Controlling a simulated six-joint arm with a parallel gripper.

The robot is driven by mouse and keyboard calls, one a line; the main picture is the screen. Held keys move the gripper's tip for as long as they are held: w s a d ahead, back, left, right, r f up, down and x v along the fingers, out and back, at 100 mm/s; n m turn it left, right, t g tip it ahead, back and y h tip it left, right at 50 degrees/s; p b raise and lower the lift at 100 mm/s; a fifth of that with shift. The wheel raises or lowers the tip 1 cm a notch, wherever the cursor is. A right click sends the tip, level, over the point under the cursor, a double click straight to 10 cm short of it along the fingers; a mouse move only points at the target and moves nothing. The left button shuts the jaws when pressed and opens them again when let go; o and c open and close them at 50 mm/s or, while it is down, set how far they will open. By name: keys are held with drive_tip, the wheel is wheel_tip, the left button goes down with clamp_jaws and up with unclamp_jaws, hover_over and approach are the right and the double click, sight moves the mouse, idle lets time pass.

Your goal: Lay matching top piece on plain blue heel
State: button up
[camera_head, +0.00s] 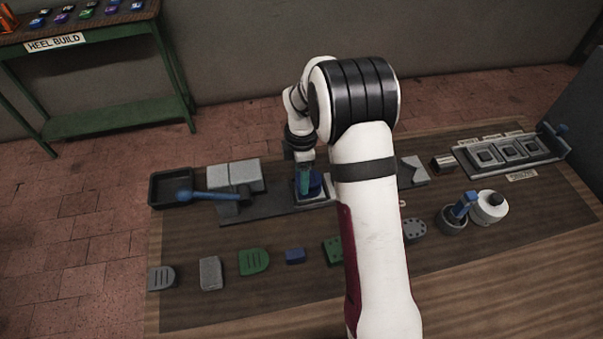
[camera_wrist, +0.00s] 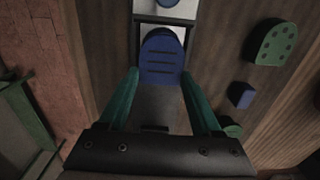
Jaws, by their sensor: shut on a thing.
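My gripper (camera_head: 303,182) has teal fingers and is over the press base at the middle of the table. In the wrist view, its fingertips (camera_wrist: 160,74) are on either side of a blue D-shaped top piece (camera_wrist: 160,50) with three slots, and they are shut on it. Blue also shows under the fingers in the head view (camera_head: 314,187), low over the press base. The plain blue heel cannot be told apart from the held piece. I cannot tell whether the piece touches anything beneath. My arm hides part of the table.
Nearby are a blue-handled lever (camera_head: 208,195) and dark tray (camera_head: 168,186). The front row holds a grey slotted piece (camera_head: 161,279), plain grey piece (camera_head: 210,273), green slotted piece (camera_head: 254,262), small blue block (camera_head: 295,256) and green holed piece (camera_head: 332,251). Pots (camera_head: 452,220) and a three-bay rack (camera_head: 510,152) stand right.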

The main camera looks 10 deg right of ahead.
drive_tip(key=shift+f, duration=0.45)
drive_tip(key=o, duration=1.4)
wheel_tip(320, 180, up, 16)
drive_tip(key=shift+f, duration=0.15)
